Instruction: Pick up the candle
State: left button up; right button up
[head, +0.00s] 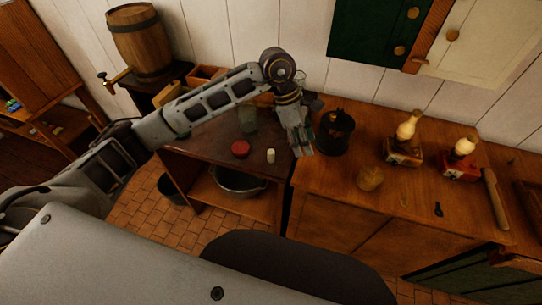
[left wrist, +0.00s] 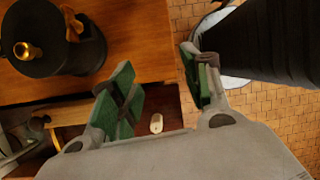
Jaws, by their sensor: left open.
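The candle (head: 271,155) is a small, short, whitish cylinder. It stands upright on the dark table (head: 205,142), near its front right part. My left gripper (head: 302,146) hangs to the right of the candle in the head view, by the left edge of the wooden counter, with its fingers pointing down. In the left wrist view the green-padded fingers (left wrist: 158,82) are apart and hold nothing. The candle also shows in that view (left wrist: 156,123), beyond the fingers and apart from them. My right gripper is in neither view.
A red round thing (head: 240,149) and a clear glass (head: 248,118) stand left of the candle. A black canister (head: 335,132) stands on the counter (head: 330,180), close right of my gripper. Two lamps (head: 404,140) stand farther right. A metal pot (head: 238,182) is below the table.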

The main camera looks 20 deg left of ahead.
pick_arm(q)
jog(key=w+a+r+y, duration=0.1)
jog(key=w+a+y, duration=0.2)
jog(key=a, duration=0.7)
jog(key=shift+w+t+y, duration=0.15)
jog(key=shift+t+y, duration=0.25)
jog(key=shift+y, duration=0.4)
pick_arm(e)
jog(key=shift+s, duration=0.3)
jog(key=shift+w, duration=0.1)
pick_arm(q)
send_over(272, 151)
notch_tip(272, 151, down, 8)
jog(key=shift+r+p, duration=0.1)
jog(key=shift+p, duration=0.3)
jog(key=shift+f, duration=0.4)
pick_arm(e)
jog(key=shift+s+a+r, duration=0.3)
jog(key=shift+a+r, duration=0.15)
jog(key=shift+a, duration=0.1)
pick_arm(q)
jog(key=shift+f, duration=0.1)
